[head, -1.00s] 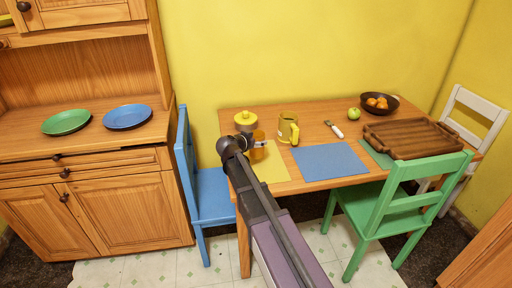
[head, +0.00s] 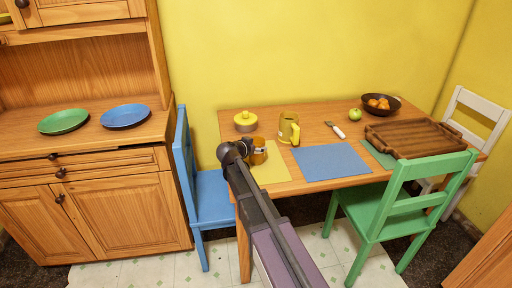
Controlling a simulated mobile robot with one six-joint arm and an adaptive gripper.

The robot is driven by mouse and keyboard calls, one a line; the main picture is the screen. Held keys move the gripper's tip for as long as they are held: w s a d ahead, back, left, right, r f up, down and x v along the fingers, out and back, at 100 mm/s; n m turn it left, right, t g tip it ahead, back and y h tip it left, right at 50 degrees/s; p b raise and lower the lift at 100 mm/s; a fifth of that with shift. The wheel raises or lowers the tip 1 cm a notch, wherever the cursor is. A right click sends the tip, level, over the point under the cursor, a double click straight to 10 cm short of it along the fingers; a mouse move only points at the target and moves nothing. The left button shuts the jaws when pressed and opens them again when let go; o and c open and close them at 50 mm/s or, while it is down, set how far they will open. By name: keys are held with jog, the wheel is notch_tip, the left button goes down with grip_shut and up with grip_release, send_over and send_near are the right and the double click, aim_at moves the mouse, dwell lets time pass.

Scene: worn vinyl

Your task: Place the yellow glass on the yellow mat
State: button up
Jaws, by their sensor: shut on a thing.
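The yellow glass (head: 259,153), a small amber tumbler, is in my gripper (head: 253,150) at the left front of the table. My gripper is shut on it, and its dark fingers hide part of the glass. The yellow mat (head: 272,173) lies flat at the table's left front. The glass appears over the mat's left part in the head view. I cannot tell whether its base touches the mat. My arm covers the mat's left front area.
A yellow jug (head: 288,128) stands just behind the mat, and a yellow lidded pot (head: 246,121) is behind my gripper. A blue mat (head: 330,162) lies to the right. Further right are a brush (head: 335,130), a green apple (head: 355,115), a fruit bowl (head: 381,104) and a wooden tray (head: 412,137).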

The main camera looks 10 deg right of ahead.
jog(key=o, duration=1)
jog(key=shift+f, duration=0.1)
jog(key=shift+o, duration=0.2)
jog(key=shift+r, duration=0.2)
jog(key=shift+s+a+r+p, duration=0.1)
jog(key=shift+s+a+p, duration=0.05)
jog(key=shift+p, duration=0.15)
jog(key=p+v, duration=0.4)
jog(key=v, duration=0.7)
jog(key=shift+s, duration=0.2)
jog(key=shift+r, duration=0.1)
